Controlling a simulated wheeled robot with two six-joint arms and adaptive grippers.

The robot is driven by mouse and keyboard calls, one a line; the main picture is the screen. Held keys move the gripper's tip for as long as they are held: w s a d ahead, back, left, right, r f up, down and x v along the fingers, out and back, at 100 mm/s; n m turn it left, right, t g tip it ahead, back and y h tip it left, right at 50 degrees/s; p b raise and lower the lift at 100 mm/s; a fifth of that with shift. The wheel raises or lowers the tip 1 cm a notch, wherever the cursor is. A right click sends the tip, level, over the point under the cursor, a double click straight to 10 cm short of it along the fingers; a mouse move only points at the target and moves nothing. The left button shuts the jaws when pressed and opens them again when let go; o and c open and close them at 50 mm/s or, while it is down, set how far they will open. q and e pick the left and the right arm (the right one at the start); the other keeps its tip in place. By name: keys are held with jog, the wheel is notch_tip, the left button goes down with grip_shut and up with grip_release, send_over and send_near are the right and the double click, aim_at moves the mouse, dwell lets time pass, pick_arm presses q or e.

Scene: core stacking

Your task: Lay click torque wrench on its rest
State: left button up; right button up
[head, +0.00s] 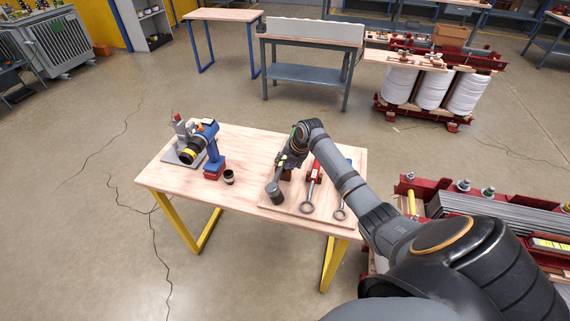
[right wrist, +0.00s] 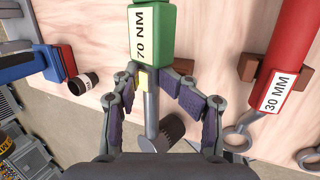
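The torque wrench has a green body (right wrist: 150,38) marked "70 NM", a yellow collar (right wrist: 142,78), a grey shaft and a dark round socket end (right wrist: 168,130). It lies on a light wooden board, and its socket end (head: 275,195) also shows in the head view. Brown rest blocks (right wrist: 184,66) show beside the green body, which appears to lie between them. My right gripper (right wrist: 150,76) is over the wrench near the collar. Its fingers are spread on either side, with a visible gap at the right finger. My arm hides most of the wrench in the head view. My left gripper is out of view.
A red "30 MM" wrench (right wrist: 292,60) and a blue wrench (head: 340,205) lie to the right on the board. A blue drill (head: 211,150) and a dark cup-like socket (head: 229,177) stand to the left. The table (head: 240,200) has free room at front left.

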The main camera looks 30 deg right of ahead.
jog(key=v, duration=1.2)
dwell(0.4)
